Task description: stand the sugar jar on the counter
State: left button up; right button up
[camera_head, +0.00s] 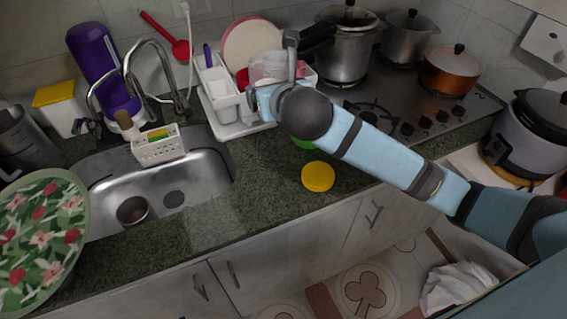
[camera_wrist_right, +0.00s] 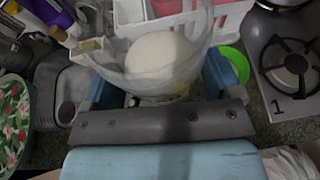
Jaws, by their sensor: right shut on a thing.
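The sugar jar (camera_wrist_right: 165,52) is clear with white contents and sits between the blue fingers of my right gripper (camera_wrist_right: 158,88) in the right wrist view. In the head view my right gripper (camera_head: 264,100) is over the counter (camera_head: 262,190), in front of the dish rack. A clear, pinkish part of the jar (camera_head: 272,66) shows just behind it. The gripper is shut on the jar. The wrist hides the jar's lower part in the head view, so I cannot tell whether its base touches anything. My left gripper is not in view.
A yellow lid (camera_head: 318,177) lies on the counter near its front edge. A green container (camera_wrist_right: 232,66) is right of the jar. The white dish rack (camera_head: 222,98) is behind, the sink (camera_head: 160,185) left, the stove (camera_head: 420,105) right. Counter between sink and lid is bare.

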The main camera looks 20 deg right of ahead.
notch_tip(320, 180, down, 16)
jog(key=shift+b, duration=1.15)
notch_tip(320, 180, down, 3)
jog(key=shift+s+d+f+b, duration=0.1)
jog(key=shift+f+b, duration=0.1)
jog(key=shift+b, duration=0.1)
jog(key=shift+f, duration=0.15)
jog(key=shift+f, duration=0.15)
jog(key=o, duration=1.2)
jog(key=shift+c, duration=0.2)
